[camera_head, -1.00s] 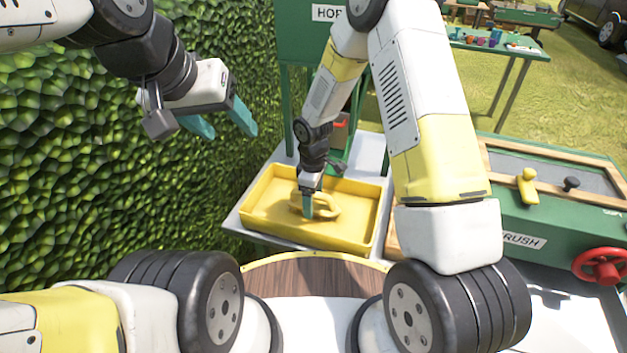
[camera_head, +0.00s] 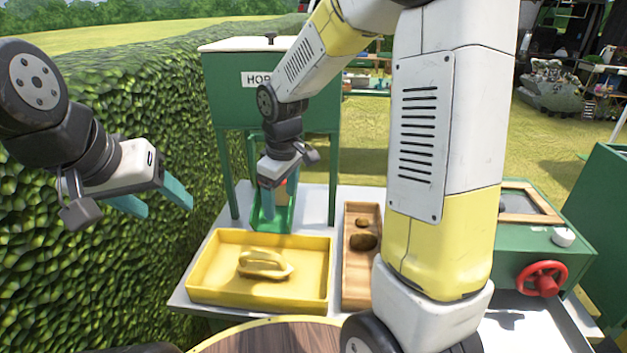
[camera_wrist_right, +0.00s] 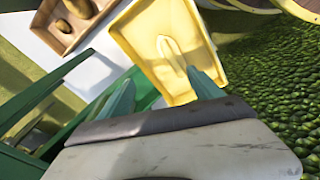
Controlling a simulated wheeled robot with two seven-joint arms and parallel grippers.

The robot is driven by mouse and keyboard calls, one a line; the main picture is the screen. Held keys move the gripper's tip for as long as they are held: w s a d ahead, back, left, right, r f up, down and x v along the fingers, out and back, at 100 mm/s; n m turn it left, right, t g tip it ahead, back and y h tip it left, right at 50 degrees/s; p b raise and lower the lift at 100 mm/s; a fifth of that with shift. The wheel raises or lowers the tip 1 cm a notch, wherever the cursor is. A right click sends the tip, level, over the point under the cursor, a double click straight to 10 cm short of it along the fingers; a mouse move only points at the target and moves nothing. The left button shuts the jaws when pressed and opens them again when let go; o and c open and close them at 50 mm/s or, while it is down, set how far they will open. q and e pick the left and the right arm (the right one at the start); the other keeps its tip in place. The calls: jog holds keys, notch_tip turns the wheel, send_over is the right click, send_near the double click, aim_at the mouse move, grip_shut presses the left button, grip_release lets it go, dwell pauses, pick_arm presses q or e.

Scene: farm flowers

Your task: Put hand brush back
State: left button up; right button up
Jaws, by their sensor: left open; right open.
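The yellow hand brush (camera_head: 265,263) lies in the yellow tray (camera_head: 318,285), apart from the tray's walls. In the right wrist view the brush (camera_wrist_right: 171,55) shows as a long ridged shape inside the tray (camera_wrist_right: 133,32). My right gripper (camera_head: 268,205) is open and empty, above and beyond the brush near the tray's far side. Its two teal fingers show in the right wrist view (camera_wrist_right: 163,92) with nothing between them. My left gripper (camera_head: 162,203) is open and empty in the air at the left, in front of the hedge.
A green hopper (camera_head: 230,103) on legs stands behind the tray, with a green chute (camera_head: 283,215) beneath it. A wooden tray (camera_head: 353,285) with brown lumps lies to the right. A green machine with a red handwheel (camera_head: 541,279) is further right. The hedge (camera_head: 70,260) bounds the left.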

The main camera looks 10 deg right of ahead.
jog(key=s+d+r+m+t, duration=0.2)
jog(key=s+d+r+m, duration=0.2)
jog(key=s+r, duration=0.2)
jog(key=s+d+r+m+t+y, duration=0.1)
jog(key=s+d+r+m+t, duration=0.1)
jog(key=s+d+r+m, duration=0.2)
jog(key=s+r+m, duration=0.1)
jog(key=s+r, duration=0.2)
jog(key=s, duration=0.4)
jog(key=shift+d+r+m+y, duration=0.25)
jog(key=shift+r+m+y, duration=0.05)
jog(key=shift+c, duration=0.2)
